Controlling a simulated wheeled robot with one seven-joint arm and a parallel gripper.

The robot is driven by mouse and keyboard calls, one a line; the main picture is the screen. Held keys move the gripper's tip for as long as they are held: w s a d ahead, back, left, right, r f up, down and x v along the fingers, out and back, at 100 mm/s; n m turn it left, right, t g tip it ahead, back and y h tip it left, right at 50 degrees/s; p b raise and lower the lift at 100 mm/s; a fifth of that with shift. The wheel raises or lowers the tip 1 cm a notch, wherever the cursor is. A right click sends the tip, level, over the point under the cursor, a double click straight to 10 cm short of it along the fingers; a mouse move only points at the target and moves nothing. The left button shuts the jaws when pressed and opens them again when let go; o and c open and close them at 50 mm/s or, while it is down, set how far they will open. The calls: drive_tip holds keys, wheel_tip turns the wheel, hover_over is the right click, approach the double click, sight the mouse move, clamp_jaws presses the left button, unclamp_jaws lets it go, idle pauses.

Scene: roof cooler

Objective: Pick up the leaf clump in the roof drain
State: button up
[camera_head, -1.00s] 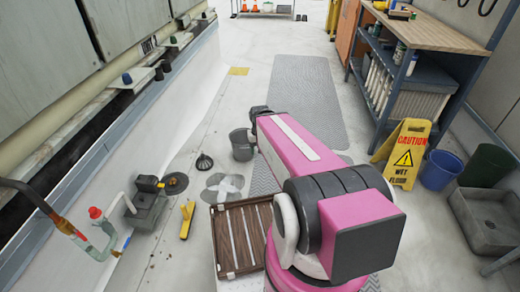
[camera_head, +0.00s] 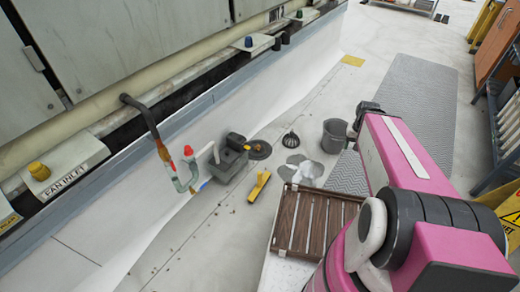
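The roof drain (camera_head: 264,155) is a dark round opening in the pale floor, left of centre, beside a grey box-like unit. A small brownish lump (camera_head: 258,147) shows on it and looks like the leaf clump; it is too small to make out well. A dark domed strainer (camera_head: 290,141) sits on the floor just right of the drain, apart from it. My pink arm reaches in from the lower right and ends in a dark joint near the grey bucket. My gripper itself is not visible, and I see nothing held.
A grey bucket (camera_head: 334,136) stands right of the strainer. A brown slatted tray (camera_head: 282,228), a pale disc-like item (camera_head: 303,170) and a yellow tool (camera_head: 259,186) lie nearer me. A hooked pipe (camera_head: 148,122) juts out at left. The grey mat (camera_head: 415,105) is clear.

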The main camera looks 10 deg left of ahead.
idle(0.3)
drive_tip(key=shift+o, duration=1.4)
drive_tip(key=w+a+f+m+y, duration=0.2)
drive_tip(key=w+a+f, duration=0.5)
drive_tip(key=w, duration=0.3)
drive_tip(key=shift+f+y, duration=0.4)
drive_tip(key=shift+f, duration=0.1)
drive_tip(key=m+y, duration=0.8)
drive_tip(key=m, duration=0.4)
approach(259, 147)
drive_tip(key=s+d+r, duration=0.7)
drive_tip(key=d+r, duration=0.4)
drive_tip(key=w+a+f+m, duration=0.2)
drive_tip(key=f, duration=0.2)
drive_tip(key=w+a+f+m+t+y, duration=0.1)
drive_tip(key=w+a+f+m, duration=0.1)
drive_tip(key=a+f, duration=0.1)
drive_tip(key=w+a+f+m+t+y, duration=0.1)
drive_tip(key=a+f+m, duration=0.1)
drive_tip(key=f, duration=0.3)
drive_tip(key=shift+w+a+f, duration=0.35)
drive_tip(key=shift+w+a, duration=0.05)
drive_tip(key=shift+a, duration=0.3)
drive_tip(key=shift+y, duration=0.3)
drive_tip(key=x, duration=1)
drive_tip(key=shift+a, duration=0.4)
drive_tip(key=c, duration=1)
